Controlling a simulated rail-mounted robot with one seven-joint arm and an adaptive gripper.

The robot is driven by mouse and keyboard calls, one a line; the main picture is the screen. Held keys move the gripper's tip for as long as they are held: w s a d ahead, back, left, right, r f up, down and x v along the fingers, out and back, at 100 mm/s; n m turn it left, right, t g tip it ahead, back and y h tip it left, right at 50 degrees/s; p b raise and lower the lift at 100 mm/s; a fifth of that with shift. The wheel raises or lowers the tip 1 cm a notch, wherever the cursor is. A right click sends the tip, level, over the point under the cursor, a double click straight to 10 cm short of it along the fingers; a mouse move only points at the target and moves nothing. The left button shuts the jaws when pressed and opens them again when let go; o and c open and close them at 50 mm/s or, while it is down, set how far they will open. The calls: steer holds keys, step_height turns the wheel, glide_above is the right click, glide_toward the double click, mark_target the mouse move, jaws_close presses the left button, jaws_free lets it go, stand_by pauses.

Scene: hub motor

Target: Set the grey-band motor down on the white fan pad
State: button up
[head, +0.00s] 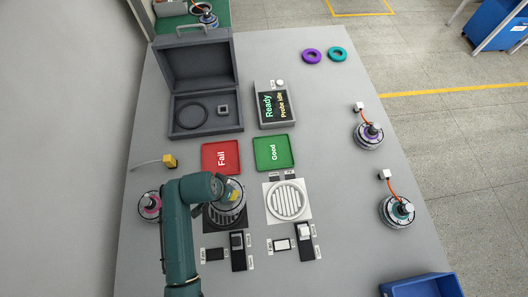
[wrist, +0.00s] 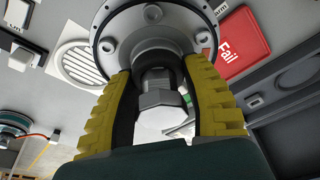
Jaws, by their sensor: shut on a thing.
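My gripper (head: 234,190) is shut on the stub at the centre of the grey-band motor (head: 230,212), a round grey-and-black motor with bolts on its face. In the wrist view the yellow fingers (wrist: 157,78) close on either side of the stub, and the motor's disc (wrist: 105,30) shows beyond them. In the head view the motor is over the black pad (head: 211,224); whether it touches it I cannot tell. The white fan pad (head: 288,182), with a round slatted grille, is bare just to the right. It also shows in the wrist view (wrist: 63,72).
Red Fail tray (head: 207,164) and green Good tray (head: 288,160) lie behind the pads. Switch boxes (head: 305,236) stand in front. Other motors, with purple (head: 368,143), teal (head: 388,209) and pink (head: 149,214) parts, stand at the sides. An open case (head: 233,118) is at the back.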

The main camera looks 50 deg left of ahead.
steer(key=s+a+r+n+p, duration=0.2)
steer(key=s+a+p, duration=0.3)
steer(key=s, duration=0.6)
steer(key=s+d+n+g+y+p, duration=0.2)
steer(key=s+n+p, duration=0.45)
steer(key=s, duration=1.85)
steer(key=w+d+m+t+h+b, duration=0.15)
steer(key=w+d+m+b, duration=0.5)
steer(key=w, duration=1.15)
steer(key=w+d+m+h+b, duration=0.2)
steer(key=w+d+m, duration=0.2)
steer(key=w+m, duration=1)
steer(key=w+d+m+h+b, duration=0.2)
steer(key=w+d+m+b, duration=0.3)
steer(key=w, duration=1.7)
step_height(320, 180, down, 10)
steer(key=b, duration=0.7)
steer(key=shift+w+d, duration=0.3)
steer(key=shift+d, duration=0.05)
steer(key=shift+f+h, duration=0.15)
steer(key=shift+h, duration=0.1)
steer(key=shift+f+b, duration=0.55)
steer(key=shift+f, duration=0.15)
